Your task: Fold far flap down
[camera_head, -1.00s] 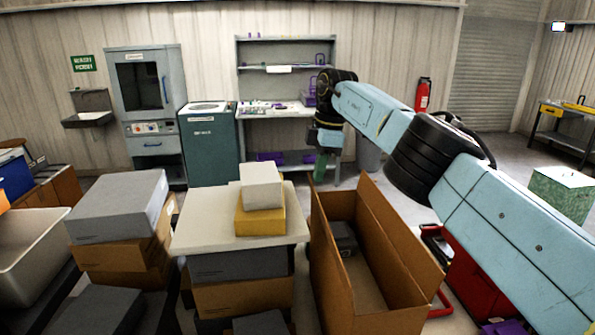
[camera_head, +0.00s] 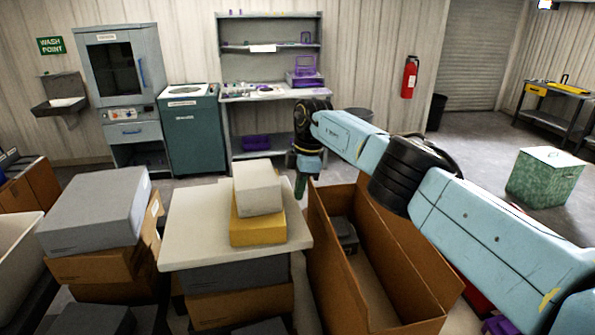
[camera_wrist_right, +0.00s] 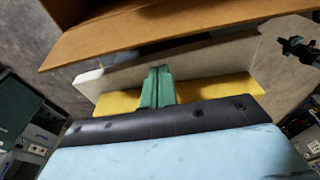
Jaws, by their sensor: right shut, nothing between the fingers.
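An open brown carton (camera_head: 322,262) stands at centre right in the head view, its long side panels upright. A dark grey box (camera_head: 345,234) lies inside at the far end. I cannot clearly make out the far flap; my right arm partly covers that end. My right gripper (camera_head: 301,187), with green fingers, points down beside the carton's far left corner. Its fingers (camera_wrist_right: 157,88) are together and empty in the wrist view, where a brown cardboard panel (camera_wrist_right: 150,32) crosses the top. I cannot tell whether they touch the carton. My left gripper is not in view.
Left of the carton, a pale board (camera_head: 190,225) on stacked boxes bears a yellow box (camera_head: 257,229) and a white box (camera_head: 257,187). More boxes (camera_head: 95,212) are stacked further left. A bench with shelves (camera_head: 268,93) stands behind. A green speckled crate (camera_head: 545,180) is at right.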

